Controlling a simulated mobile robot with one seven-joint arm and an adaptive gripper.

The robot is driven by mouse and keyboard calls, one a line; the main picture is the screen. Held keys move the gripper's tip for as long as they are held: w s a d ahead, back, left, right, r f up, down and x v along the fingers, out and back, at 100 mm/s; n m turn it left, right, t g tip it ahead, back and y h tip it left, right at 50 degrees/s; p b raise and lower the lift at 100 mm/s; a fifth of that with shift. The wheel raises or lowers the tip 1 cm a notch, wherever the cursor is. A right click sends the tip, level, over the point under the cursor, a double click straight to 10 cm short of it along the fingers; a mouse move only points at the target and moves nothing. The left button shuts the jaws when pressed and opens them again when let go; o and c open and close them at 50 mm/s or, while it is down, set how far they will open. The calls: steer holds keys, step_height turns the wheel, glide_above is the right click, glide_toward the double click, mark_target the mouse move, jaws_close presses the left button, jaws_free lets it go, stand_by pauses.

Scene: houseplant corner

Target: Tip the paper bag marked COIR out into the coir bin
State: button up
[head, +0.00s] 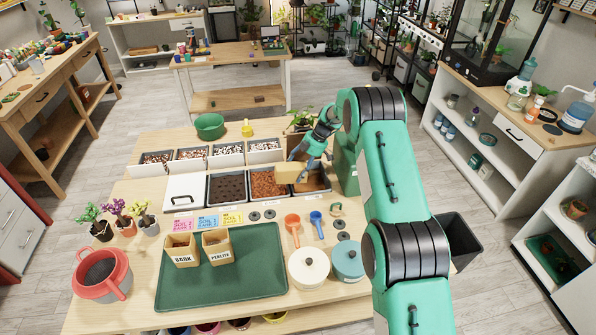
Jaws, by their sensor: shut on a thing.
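My gripper (303,161) is shut on a tan paper bag (289,174) above the right end of the front row of bins. The bag lies tipped on its side in the air; its label and mouth do not show, so I cannot read COIR on it. Below and left of it is a bin of reddish-brown material (266,188). To the right is a bin with a brown inside (315,184), partly hidden by my arm. I cannot read any bin's label, and I see no material falling.
A green tray (222,291) holds upright bags marked BARK (181,256) and PERLITE (217,251). A dark-soil bin (227,188), a lidded bin (184,189) and pebble bins (190,155) stand nearby. Two lidded pots (308,268) and scoops (292,222) lie in front.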

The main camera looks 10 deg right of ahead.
steer(key=p, duration=0.4)
steer(key=shift+r, duration=0.3)
steer(key=shift+f+p, duration=0.25)
steer(key=shift+p, duration=0.95)
steer(key=shift+a+r+h+p, duration=0.1)
steer(key=shift+r+h+p, duration=0.2)
steer(key=shift+p, duration=0.45)
